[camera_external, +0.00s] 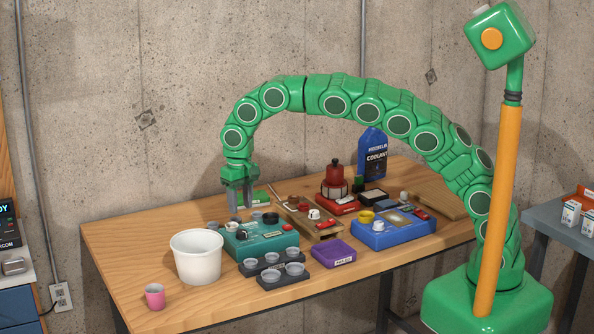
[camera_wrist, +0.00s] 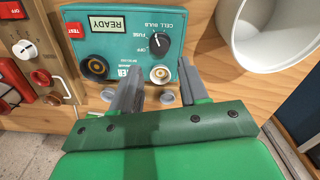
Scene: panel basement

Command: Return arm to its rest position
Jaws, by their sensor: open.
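My arm is a green segmented one that arches over the wooden workbench (camera_external: 140,245) from its base at the right. My gripper (camera_external: 238,214) points down at the back of the teal tester box (camera_external: 285,242). In the wrist view the two grey fingers of my gripper (camera_wrist: 158,74) are apart, with no held object visible between them. The teal tester box (camera_wrist: 125,50) lies beyond the fingertips there, with a READY display, a black knob and two round sockets. One socket appears between the fingertips; I cannot tell whether they touch the box.
A white bucket (camera_external: 196,262) and pink cup (camera_external: 155,297) stand left. Dark trays of grey cups (camera_external: 283,280), a purple box (camera_external: 333,253), a blue device (camera_external: 385,240), a red device (camera_external: 336,190) and a coolant bottle (camera_external: 371,150) crowd the bench. Its left end is mostly clear.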

